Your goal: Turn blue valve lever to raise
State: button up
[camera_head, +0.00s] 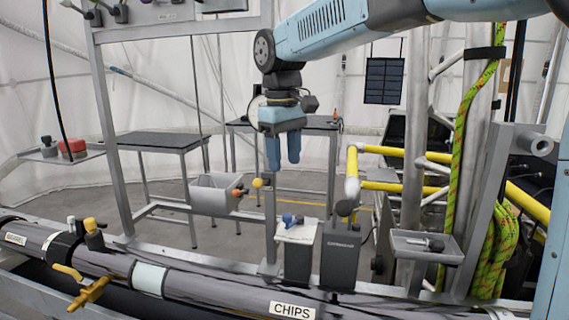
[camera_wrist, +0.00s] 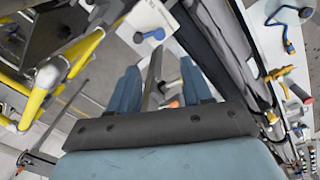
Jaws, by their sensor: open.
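The blue valve lever (camera_head: 290,220) sits on top of a white-topped box (camera_head: 297,235) at the lower middle of the head view. In the wrist view a blue-ended lever (camera_wrist: 149,35) shows on a white panel, beyond the fingertips; it looks like the same one. My gripper (camera_head: 283,157) points down above the box, apart from the lever. Its two blue fingers (camera_wrist: 160,85) are open, with nothing held between them. A grey post shows in the gap, apparently behind the fingers.
A dark box (camera_head: 340,255) with a black knob stands right of the white-topped one. A grey bin (camera_head: 215,193) and an upright metal post are to the left. A large pipe (camera_head: 200,287) runs along the front. Yellow rails (camera_head: 395,187) and a small tray (camera_head: 427,245) are right.

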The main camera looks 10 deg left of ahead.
jog(key=shift+d, duration=0.1)
jog(key=n+g+y, duration=0.1)
jog(key=n+y, duration=0.4)
jog(key=n, duration=0.6)
send_near(288, 214)
jog(key=x, duration=0.8)
jog(key=shift+s+f, duration=0.15)
jog(key=shift+f, duration=0.2)
jog(key=shift+g, duration=0.3)
grip_shut()
